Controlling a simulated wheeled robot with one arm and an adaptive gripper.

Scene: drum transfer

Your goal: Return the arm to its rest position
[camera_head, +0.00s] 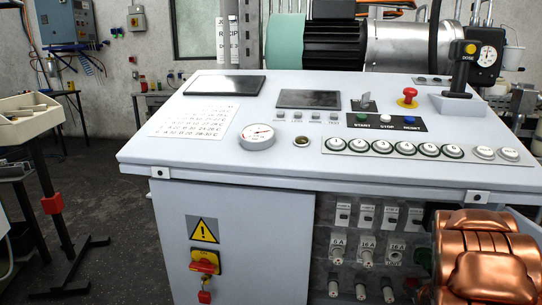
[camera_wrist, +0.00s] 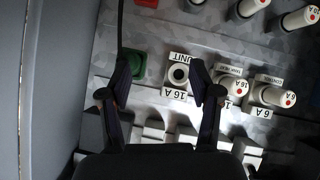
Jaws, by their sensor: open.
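My gripper (camera_wrist: 160,80) shows in the wrist view with its two dark fingers spread apart and nothing between the tips. It faces a grey fuse panel (camera_wrist: 200,40). A round socket (camera_wrist: 179,74) labelled UNIT and 16 A lies between and beyond the fingertips, closer to the right finger; its centre is dark. Whether the fingers touch the panel I cannot tell. The gripper does not show in the head view, where the fuse panel (camera_head: 345,222) is in the front of a white console.
White fuse holders (camera_wrist: 236,88) stick out close to the right finger. A green square part (camera_wrist: 133,63) is beside the left finger. The console top (camera_head: 215,112) carries buttons, a gauge (camera_head: 257,136) and a red stop knob (camera_head: 407,97). Open floor (camera_head: 115,200) lies left.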

